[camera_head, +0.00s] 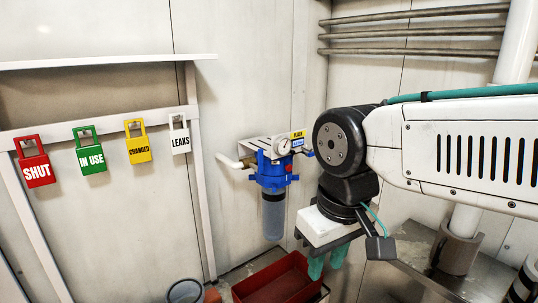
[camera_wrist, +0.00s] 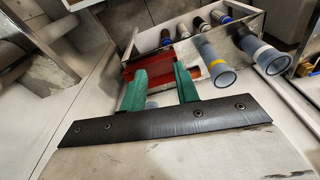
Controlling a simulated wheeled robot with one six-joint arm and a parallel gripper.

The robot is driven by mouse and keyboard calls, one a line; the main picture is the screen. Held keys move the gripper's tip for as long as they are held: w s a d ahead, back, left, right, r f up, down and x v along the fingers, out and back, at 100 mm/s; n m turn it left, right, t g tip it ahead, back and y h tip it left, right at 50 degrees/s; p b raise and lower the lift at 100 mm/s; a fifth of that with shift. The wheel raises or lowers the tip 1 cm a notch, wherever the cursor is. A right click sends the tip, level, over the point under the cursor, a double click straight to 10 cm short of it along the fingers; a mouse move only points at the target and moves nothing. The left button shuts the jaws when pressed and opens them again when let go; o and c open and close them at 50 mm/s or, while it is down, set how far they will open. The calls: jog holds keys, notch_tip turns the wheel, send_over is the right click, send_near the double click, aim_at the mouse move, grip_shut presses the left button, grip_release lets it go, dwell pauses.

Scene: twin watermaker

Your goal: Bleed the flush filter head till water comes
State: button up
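The flush filter (camera_head: 273,185) hangs on the wall in the head view, with a blue head, a clear bowl below, a gauge on top and a white pipe on its left. A yellow label and a blue label stand above the head. A small red part shows on the blue head; I cannot tell whether it is the bleed. My gripper (camera_head: 328,265) is to the right of and below the filter, pointing down, apart from it. In the wrist view my gripper (camera_wrist: 160,90) has its two green fingers apart with nothing held between them. No water shows at the head.
A red bin (camera_head: 275,283) stands below the filter; it also shows in the wrist view (camera_wrist: 147,58). Red, green, yellow and white tags (camera_head: 93,152) hang on a rail at left. Pipes run along the right wall.

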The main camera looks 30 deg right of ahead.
grip_shut()
dwell(1.7)
